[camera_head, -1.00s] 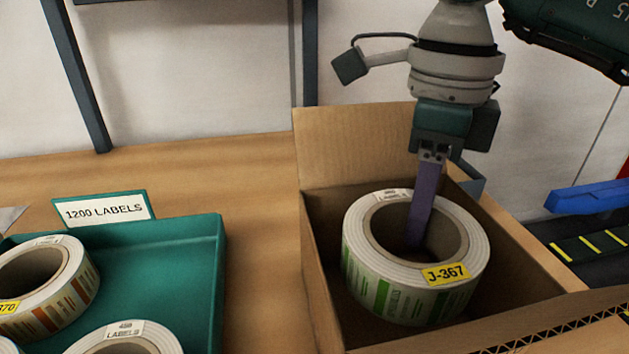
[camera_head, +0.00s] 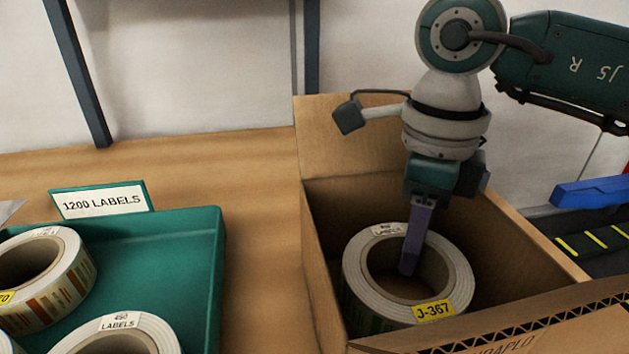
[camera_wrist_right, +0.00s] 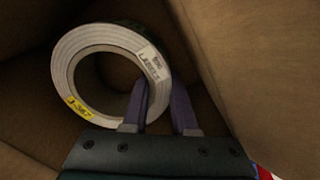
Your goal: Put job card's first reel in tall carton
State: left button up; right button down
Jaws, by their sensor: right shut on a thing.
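The label reel J-367 (camera_head: 408,277), white with green print and a yellow tag, is inside the open cardboard carton (camera_head: 315,225), below its rim. My right gripper (camera_head: 408,268) reaches down into the carton, shut on the reel's wall, one finger in the core. In the right wrist view the reel (camera_wrist_right: 73,57) has its wall between the two purple fingers (camera_wrist_right: 158,105). Whether the reel touches the carton floor cannot be told. The job card is not readable in these views. My left gripper is not in view.
A green tray (camera_head: 205,250) at left holds reels with orange print (camera_head: 50,290) and another reel (camera_head: 125,325). A sign reading 1200 LABELS (camera_head: 102,202) stands behind it. Carton flaps stand up at back and front. A blue object (camera_head: 600,190) lies right.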

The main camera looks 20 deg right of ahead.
jog(key=c, duration=0.7)
grip_release()
jog(key=shift+f, duration=0.1)
jog(key=shift+r+p, duration=0.35)
notch_tip(320, 180, up, 13)
jog(key=shift+f+p, duration=0.2)
jog(key=shift+p, duration=0.25)
